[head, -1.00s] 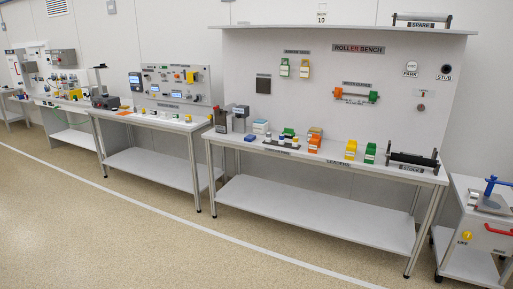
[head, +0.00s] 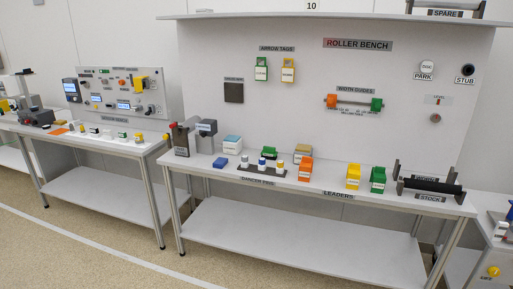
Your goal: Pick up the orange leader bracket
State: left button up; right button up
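The orange leader bracket (head: 305,169) is a small orange block with a pale label. It stands on the roller bench top (head: 328,190), right of the dark dancer pins tray (head: 262,171) and left of a yellow block (head: 353,177) and a green block (head: 378,180). A tan block (head: 302,151) stands behind it. Nothing covers its front. Neither of my grippers shows in the head view.
A roller in a stock holder (head: 432,188) stands at the bench's right end. A back panel (head: 330,60) rises behind, with a shelf above. A cart (head: 495,235) is at the right. Floor is open in front.

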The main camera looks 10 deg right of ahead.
aim_at(306, 165)
jog(key=i, duration=2.65)
jog(key=z, duration=0.55)
